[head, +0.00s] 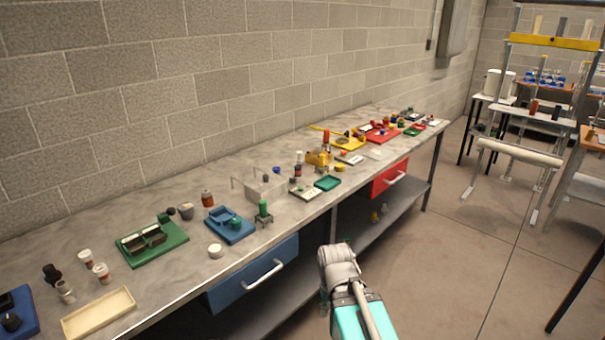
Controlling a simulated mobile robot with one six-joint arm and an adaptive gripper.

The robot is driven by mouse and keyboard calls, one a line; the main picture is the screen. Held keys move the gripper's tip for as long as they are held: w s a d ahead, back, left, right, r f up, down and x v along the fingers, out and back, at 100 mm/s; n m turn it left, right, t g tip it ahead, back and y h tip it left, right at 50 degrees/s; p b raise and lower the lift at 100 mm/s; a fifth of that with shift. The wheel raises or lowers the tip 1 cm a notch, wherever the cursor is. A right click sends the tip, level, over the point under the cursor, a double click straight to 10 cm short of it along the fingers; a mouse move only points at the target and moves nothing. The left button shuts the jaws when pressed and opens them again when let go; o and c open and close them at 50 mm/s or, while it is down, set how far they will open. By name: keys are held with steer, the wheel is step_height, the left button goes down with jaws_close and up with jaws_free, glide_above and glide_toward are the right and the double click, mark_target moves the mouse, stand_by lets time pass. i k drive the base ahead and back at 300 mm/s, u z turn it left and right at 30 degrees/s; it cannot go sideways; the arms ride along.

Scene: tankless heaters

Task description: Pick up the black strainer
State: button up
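I cannot clearly pick out a black strainer at this size. A small black, cup-like thing (52,273) stands near the left end of the long workbench (190,285), behind a small whitish cup (66,291). It may be the strainer, but its details are too small to tell. My arm reaches up from the bottom of the head view, in front of the bench and right of the blue drawer. My gripper (324,303) is mostly hidden behind my wrist, low beside the bench front and well away from the black thing. Its fingers cannot be made out.
A cream tray (99,314), a green tray (152,244) and a blue tray (229,226) lie along the bench. White-lidded cups (101,272) stand near the black thing. A blue drawer (255,276) and a red drawer (390,177) are under the top.

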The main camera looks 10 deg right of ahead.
mark_target(297, 169)
steer(key=z, duration=0.35)
steer(key=i, duration=1.3)
steer(key=u, duration=0.4)
